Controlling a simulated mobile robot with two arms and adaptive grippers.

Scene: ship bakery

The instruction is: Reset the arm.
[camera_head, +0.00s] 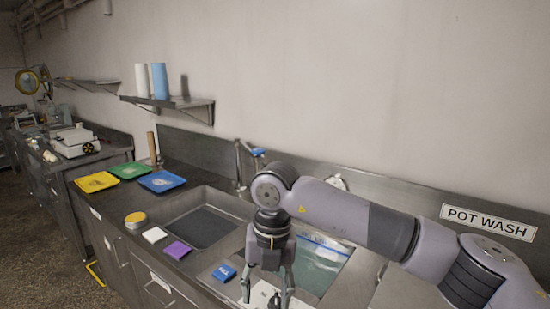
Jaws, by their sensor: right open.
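My right arm reaches in from the right edge across the sink counter (210,261). My right gripper (267,297) points down at the bottom middle of the view, with its fingers apart. It is over the counter's front part, beside a small blue block (224,273) on its left. A white item with dark marks shows under and between the fingers, partly hidden and cut off by the frame edge. I cannot tell if the gripper touches it. My left gripper is not in view.
Two sink basins hold the middle: an empty left one (201,227) and a right one with greenish water (318,262), partly behind my arm. A purple sponge (178,250), a white block (154,235) and a yellow-topped round tub (135,219) line the front edge. Yellow (97,182), green (129,170) and blue trays (162,181) lie left.

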